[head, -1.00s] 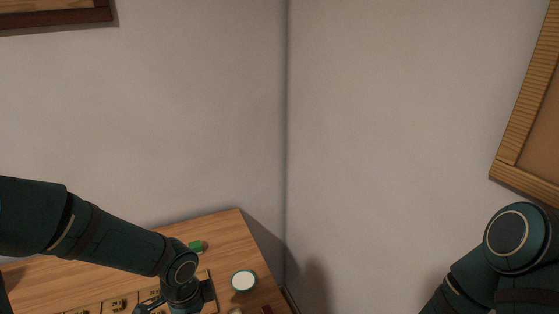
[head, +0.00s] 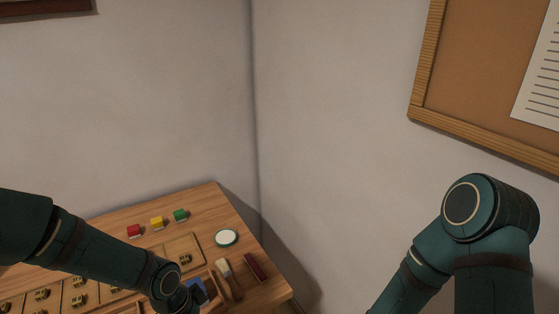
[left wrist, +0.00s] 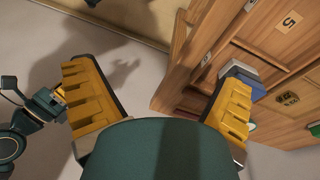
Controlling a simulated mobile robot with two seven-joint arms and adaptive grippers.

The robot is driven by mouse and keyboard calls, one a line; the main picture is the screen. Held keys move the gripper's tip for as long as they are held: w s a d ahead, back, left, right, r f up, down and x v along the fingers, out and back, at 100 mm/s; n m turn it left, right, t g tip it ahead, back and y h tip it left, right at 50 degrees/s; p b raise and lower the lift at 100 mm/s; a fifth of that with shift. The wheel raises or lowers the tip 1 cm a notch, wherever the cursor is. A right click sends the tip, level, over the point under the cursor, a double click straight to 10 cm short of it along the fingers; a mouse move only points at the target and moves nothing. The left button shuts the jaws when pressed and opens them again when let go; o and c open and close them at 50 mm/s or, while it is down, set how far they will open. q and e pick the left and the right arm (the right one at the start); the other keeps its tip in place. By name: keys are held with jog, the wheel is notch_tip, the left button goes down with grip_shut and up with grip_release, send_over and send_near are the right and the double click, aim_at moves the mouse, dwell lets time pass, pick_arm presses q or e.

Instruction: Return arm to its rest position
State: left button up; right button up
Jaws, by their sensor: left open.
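My left arm (head: 95,250) reaches in from the left in the head view, above the wooden table. Its gripper lies past the lower edge there. In the left wrist view my left gripper (left wrist: 157,78) is open, with its two yellow fingers wide apart and nothing held between them. The table's wooden side and top (left wrist: 200,70) show behind and beside the right finger. My right arm (head: 465,235) is bent at the right of the head view; its gripper is out of view.
Red (head: 135,231), yellow (head: 157,222) and green (head: 180,215) blocks stand along the table's back. A white-topped disc (head: 227,238), a brush (head: 229,278), a dark red bar (head: 255,267) and a blue object (head: 197,292) lie near the right end. Walls stand behind.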

pick_arm(q)
jog(key=s+d+f+n+t+h, duration=0.1)
jog(key=d+f+n, duration=0.3)
jog(key=f, duration=0.3)
jog(key=s+d+f+n+b, duration=0.1)
jog(key=d+f+n, duration=0.3)
jog(key=f+n, duration=0.3)
jog(key=shift+s+d+t+h, duration=0.3)
jog(key=shift+s+t+h, duration=0.05)
jog(key=shift+t+h, duration=0.05)
